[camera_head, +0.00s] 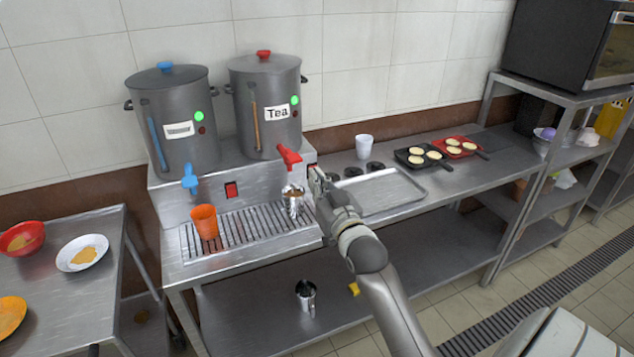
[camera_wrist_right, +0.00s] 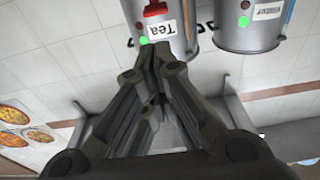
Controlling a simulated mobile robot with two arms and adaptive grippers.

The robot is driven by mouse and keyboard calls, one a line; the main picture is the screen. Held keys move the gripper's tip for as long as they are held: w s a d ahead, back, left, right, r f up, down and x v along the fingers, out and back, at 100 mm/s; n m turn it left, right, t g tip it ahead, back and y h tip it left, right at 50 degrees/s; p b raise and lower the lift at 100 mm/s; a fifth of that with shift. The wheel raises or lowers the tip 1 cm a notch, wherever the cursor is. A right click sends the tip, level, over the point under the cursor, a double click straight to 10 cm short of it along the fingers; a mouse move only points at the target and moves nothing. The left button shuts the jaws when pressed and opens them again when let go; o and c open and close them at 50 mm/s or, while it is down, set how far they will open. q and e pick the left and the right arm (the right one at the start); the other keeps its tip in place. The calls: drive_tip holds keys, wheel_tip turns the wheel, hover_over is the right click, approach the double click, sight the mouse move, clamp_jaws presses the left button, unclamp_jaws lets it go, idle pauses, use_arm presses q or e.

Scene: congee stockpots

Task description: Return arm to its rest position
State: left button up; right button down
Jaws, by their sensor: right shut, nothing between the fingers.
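My right arm comes in from the bottom right in the head view. Its right gripper (camera_head: 316,178) is shut and empty, in front of the dispenser counter, just right of the red tap (camera_head: 288,156). A pale cup with brown contents (camera_head: 294,203) stands on the drip grate below that tap, left of the gripper. In the right wrist view the closed fingers (camera_wrist_right: 152,54) point toward the grey Tea stockpot (camera_wrist_right: 168,40), which shows upside down. The Tea pot (camera_head: 262,95) also shows in the head view. My left gripper is not in view.
A second stockpot (camera_head: 180,130) has a blue tap (camera_head: 190,178). An orange cup (camera_head: 205,222) stands on the grate. A metal tray (camera_head: 385,190), white cup (camera_head: 364,146) and two pans (camera_head: 425,162) lie right. A left table holds bowls. A metal jug (camera_head: 306,293) is on the lower shelf.

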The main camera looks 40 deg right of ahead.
drive_tip(key=shift+f, duration=0.1)
idle(0.6)
